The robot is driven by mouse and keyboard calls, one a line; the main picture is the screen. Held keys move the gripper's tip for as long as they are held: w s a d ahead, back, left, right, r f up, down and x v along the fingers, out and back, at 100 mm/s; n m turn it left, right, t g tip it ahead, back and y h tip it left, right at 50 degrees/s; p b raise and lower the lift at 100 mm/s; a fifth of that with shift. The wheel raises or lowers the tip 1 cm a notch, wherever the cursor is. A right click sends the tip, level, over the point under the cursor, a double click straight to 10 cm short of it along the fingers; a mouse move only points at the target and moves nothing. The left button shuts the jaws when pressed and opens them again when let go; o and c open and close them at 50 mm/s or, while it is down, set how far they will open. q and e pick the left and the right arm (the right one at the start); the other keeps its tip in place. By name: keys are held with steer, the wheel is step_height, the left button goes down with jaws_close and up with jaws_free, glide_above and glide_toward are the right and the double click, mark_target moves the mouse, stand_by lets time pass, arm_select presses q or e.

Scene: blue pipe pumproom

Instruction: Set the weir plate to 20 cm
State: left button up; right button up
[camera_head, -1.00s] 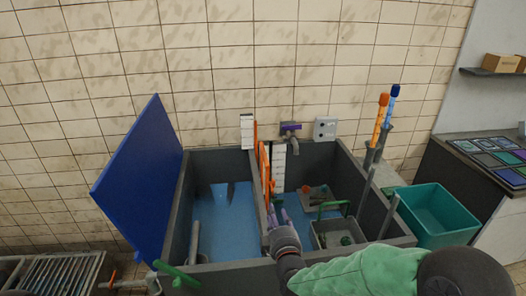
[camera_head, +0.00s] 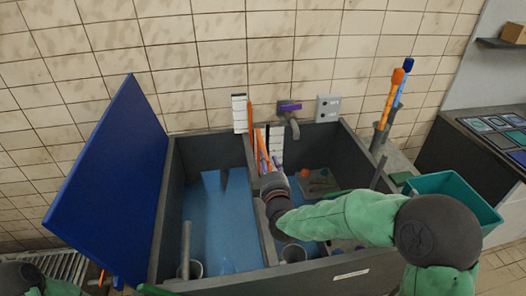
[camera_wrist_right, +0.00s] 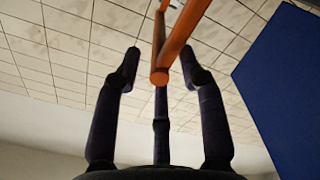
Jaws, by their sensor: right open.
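The orange weir plate (camera_head: 259,140) stands upright in the divider between the two basins of a grey tank. My right gripper (camera_head: 268,163) is just in front of it, and its wrist covers the plate's lower part. In the right wrist view an orange bar (camera_wrist_right: 176,48) runs between the open, dark fingers of my right gripper (camera_wrist_right: 160,62), with a gap on both sides. A white scale (camera_head: 276,147) is on the back wall beside the plate, and another white scale (camera_head: 240,113) stands above the rim. Their figures are too small to read. My left gripper is out of view.
A blue panel (camera_head: 110,190) leans up at the left of the tank. Blue water (camera_head: 220,215) lies in the left basin. A tap (camera_head: 290,115) and a grey box (camera_head: 327,108) are on the tiled wall. A teal bin (camera_head: 455,195) stands right of the tank.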

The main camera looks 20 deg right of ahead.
mark_target(263, 148)
steer(key=b+x, duration=0.1)
steer(key=x, duration=0.5)
steer(key=shift+w, duration=0.1)
jaws_close()
